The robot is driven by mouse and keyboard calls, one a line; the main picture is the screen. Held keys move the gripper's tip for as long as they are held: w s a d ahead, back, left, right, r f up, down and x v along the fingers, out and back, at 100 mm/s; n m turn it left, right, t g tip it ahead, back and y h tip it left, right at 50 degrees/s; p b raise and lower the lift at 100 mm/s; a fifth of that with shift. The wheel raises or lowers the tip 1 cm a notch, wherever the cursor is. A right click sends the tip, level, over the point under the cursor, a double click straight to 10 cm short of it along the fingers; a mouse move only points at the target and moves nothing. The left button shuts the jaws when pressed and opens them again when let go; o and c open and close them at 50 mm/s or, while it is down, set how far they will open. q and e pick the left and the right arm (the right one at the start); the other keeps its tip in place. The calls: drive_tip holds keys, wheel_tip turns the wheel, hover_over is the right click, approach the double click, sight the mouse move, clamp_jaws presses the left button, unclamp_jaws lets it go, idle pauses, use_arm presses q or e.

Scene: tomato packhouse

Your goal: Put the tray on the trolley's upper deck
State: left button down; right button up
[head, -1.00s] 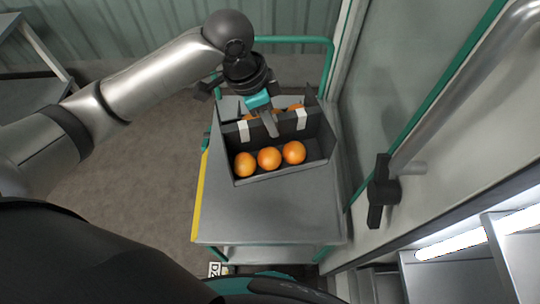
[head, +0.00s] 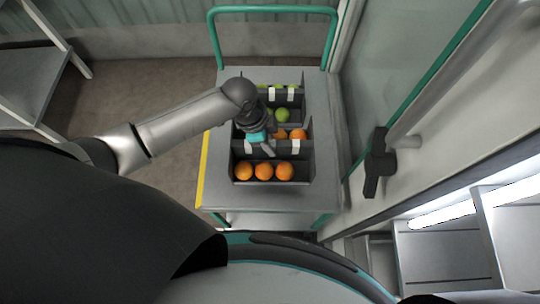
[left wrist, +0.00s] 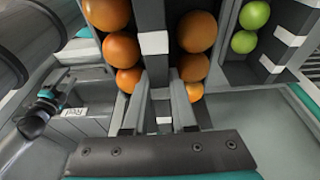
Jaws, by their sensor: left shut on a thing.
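The tray (head: 310,167) is dark grey with dividers and white tape marks. Orange fruit (head: 264,171) fill its front and middle compartments, and green ones (head: 282,115) lie at the back. It appears level and resting on the trolley's grey upper deck (head: 222,195), square with it. My left gripper (head: 262,143) is shut on a tray divider between the orange rows. The left wrist view shows its fingers (left wrist: 160,98) around that divider.
The trolley's green handle (head: 272,10) rises at the back, and a yellow strip (head: 203,168) marks the deck's left edge. A glazed door with a black handle (head: 377,162) stands close on the right. A grey shelf (head: 30,75) is at the far left.

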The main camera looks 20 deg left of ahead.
use_arm(q)
wheel_tip(320, 180, down, 5)
drive_tip(key=shift+w+r+b, duration=0.1)
drive_tip(key=shift+b, duration=0.3)
drive_tip(key=shift+f+b, duration=0.45)
drive_tip(key=shift+f, duration=1.45)
drive_tip(key=shift+f, duration=0.15)
drive_tip(key=c, duration=0.7)
unclamp_jaws()
drive_tip(key=shift+r, duration=0.3)
drive_tip(key=p+v, duration=0.2)
drive_tip(key=v, duration=0.9)
drive_tip(key=shift+a+r+p, duration=0.2)
drive_tip(key=shift+r+p, duration=0.1)
drive_tip(key=shift+p, duration=0.05)
